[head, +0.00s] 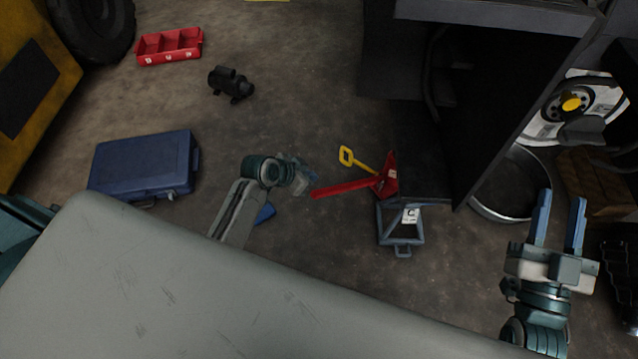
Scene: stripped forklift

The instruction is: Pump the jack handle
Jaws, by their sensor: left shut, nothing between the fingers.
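The red jack handle (340,188) is a bar reaching left from the red jack body (391,176), which stands at the edge of the dark machine. A yellow loop handle (346,156) sticks out up and left from the same spot. My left gripper (307,181) is just off the free left end of the red handle. It is shut with nothing held; its fingers are small and partly hidden by its wrist, and I cannot tell if it touches the bar. My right gripper (559,222) is open and empty at the lower right, well away from the jack.
A blue-grey metal stand (401,238) is right below the jack. The dark forklift frame (478,110) rises behind it. A blue case (147,165), a black device (231,85) and a red tray (170,47) lie on the left floor. A round pan (512,185) is at right.

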